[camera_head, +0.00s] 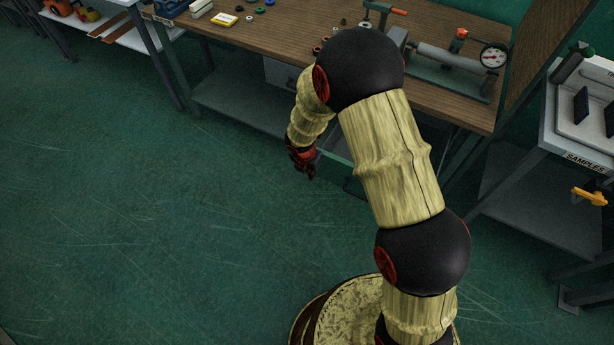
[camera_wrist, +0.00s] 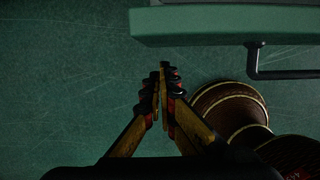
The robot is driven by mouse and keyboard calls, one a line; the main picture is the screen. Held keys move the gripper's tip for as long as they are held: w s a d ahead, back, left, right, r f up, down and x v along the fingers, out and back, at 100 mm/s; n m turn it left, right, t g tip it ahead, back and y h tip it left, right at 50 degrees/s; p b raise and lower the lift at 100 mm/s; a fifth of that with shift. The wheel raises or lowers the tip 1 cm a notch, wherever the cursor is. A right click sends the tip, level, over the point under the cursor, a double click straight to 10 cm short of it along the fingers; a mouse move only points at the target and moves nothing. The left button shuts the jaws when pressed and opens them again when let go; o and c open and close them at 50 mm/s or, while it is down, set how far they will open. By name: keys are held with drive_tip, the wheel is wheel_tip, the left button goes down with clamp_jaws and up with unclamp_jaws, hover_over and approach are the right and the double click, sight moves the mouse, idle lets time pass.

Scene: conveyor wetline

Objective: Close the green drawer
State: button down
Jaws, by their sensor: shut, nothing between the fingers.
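The green drawer (camera_wrist: 200,25) shows in the wrist view as a green front panel along the top right, with a dark bar handle (camera_wrist: 285,74) on its near side. In the head view a thin green edge of it (camera_head: 337,150) shows below the workbench, out from under the bench top; my arm hides most of it. My gripper (camera_wrist: 164,72) is shut and empty. Its fingertips are just short of the panel in the wrist view, left of the handle; I cannot tell whether they touch. In the head view my gripper (camera_head: 304,163) points down beside the drawer.
The wooden workbench (camera_head: 270,40) holds small parts, a clamp and a gauge fixture (camera_head: 450,65). A grey drawer unit (camera_head: 283,76) hangs beneath it. A samples table (camera_head: 565,150) stands at right. Open green floor (camera_head: 150,220) lies to the left.

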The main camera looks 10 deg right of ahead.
drive_tip(key=shift+w+d, duration=0.5)
drive_tip(key=shift+w, duration=0.15)
